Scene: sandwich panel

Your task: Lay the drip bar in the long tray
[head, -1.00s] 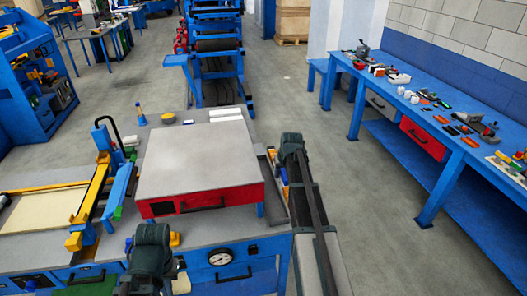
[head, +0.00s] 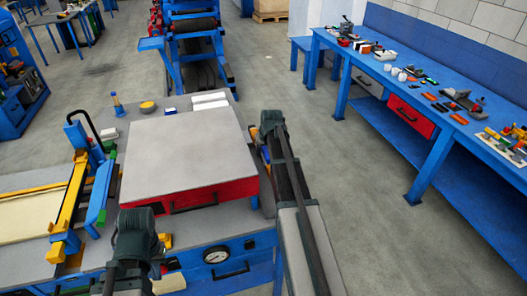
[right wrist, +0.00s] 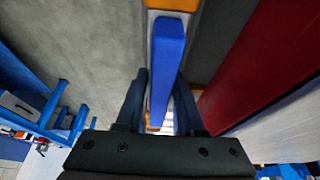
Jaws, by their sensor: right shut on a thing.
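A blue bar (right wrist: 167,55), which I take for the drip bar, lies lengthwise between the fingers of my right gripper (right wrist: 162,80) in the right wrist view. The gripper is shut on it. A dark grey long strip (right wrist: 213,40), perhaps the long tray, runs beside it, between the bar and a red side wall. In the head view my right wrist hangs at the right side of the grey-topped red box, and its fingers are hidden. My left gripper (head: 138,228) is in front of the box; its fingers are hidden too.
The red box (head: 188,155) with a grey lid fills the bench's middle. A yellow-and-blue frame (head: 78,195) stands at left. A pressure gauge (head: 216,255) is on the bench front. Open floor separates the blue workbench (head: 440,95) at right.

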